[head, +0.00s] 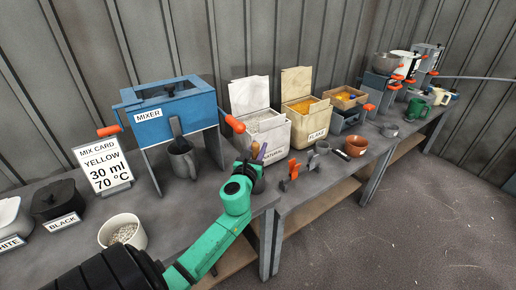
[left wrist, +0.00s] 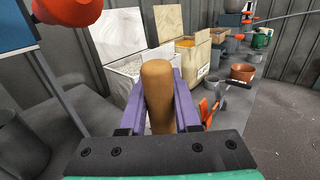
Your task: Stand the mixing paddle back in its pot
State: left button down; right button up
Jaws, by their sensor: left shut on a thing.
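The mixing paddle shows as a rounded tan wooden handle (left wrist: 157,95) in the left wrist view, upright between the purple fingers. My left gripper (head: 258,154) is shut on this handle, to the right of the mixer's legs in the head view. The handle's top (head: 254,149) shows there as a small brown tip. The paddle's lower end is hidden by my gripper and arm. A dark rounded form (head: 259,184), perhaps the pot, shows just under the gripper, mostly covered. I cannot tell whether the paddle is inside it. My right gripper is not in view.
The blue mixer (head: 168,107) stands left of the gripper, with a grey jug (head: 183,160) under it. White NATURAL (head: 264,130) and cream FLAKE (head: 308,122) bins stand behind. Orange-handled tools (head: 291,172) and a brown bowl (head: 356,146) lie to the right. A mix card (head: 103,167) stands left.

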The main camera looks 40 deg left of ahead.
pick_arm(q)
jog(key=c, duration=0.5)
grip_release()
jog(key=shift+c, duration=0.2)
jog(key=b+v, duration=0.2)
jog(key=v, duration=1.2)
jog(key=shift+s, duration=0.3)
